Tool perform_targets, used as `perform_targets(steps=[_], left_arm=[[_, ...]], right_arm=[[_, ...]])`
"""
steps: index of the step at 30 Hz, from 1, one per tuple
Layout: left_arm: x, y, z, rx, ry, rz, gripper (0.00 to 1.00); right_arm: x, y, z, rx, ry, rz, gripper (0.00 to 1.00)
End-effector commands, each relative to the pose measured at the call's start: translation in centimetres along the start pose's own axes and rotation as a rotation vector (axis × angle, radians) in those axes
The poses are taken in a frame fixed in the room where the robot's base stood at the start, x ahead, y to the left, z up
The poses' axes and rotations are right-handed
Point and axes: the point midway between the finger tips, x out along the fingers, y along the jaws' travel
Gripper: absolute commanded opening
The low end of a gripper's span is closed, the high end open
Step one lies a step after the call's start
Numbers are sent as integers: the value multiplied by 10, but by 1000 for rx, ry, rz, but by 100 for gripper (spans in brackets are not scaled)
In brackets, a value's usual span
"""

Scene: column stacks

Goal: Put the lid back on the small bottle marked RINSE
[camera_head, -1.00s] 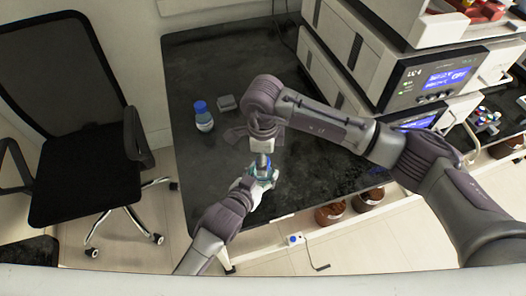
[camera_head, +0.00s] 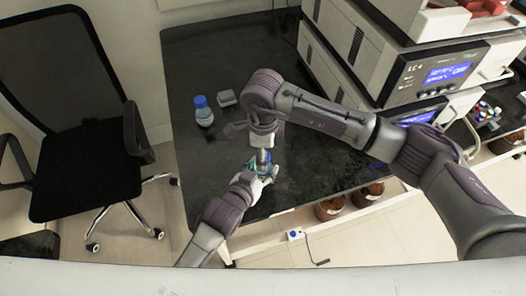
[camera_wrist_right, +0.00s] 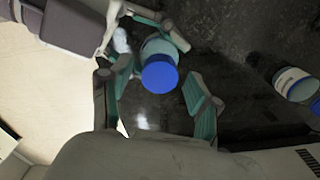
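A small bottle with a pale teal body (camera_wrist_right: 155,48) and a blue lid (camera_wrist_right: 159,76) on its top end shows in the right wrist view. Any RINSE marking cannot be read. My left gripper (camera_wrist_right: 152,32) is at the bottle's body with its fingers closed around it; it also shows in the head view (camera_head: 257,175). My right gripper (camera_wrist_right: 161,82) has its fingers spread on both sides of the blue lid, with visible gaps. In the head view my right gripper (camera_head: 264,160) is above the left one and largely hides the bottle.
A second bottle (camera_head: 204,115) with a blue cap stands on the black table (camera_head: 200,60), beside a small grey block (camera_head: 227,98). Instruments (camera_head: 435,75) stand at the right.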

Motion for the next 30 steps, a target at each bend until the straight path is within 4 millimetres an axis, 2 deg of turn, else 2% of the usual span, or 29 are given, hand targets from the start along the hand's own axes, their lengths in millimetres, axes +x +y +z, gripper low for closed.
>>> perform_targets(steps=[11, 14, 24, 30], left_arm=[[0, 0, 0, 0, 0, 0, 0], [0, 0, 0, 0, 0, 0, 0], [0, 0, 0, 0, 0, 0, 0], [0, 0, 0, 0, 0, 0, 0]], right_arm=[[-5, -1, 0, 0, -1, -2, 66], [-18, -1, 0, 1, -2, -4, 66], [-89, -1, 0, -1, -1, -4, 66], [-114, 0, 0, 0, 0, -2, 66]])
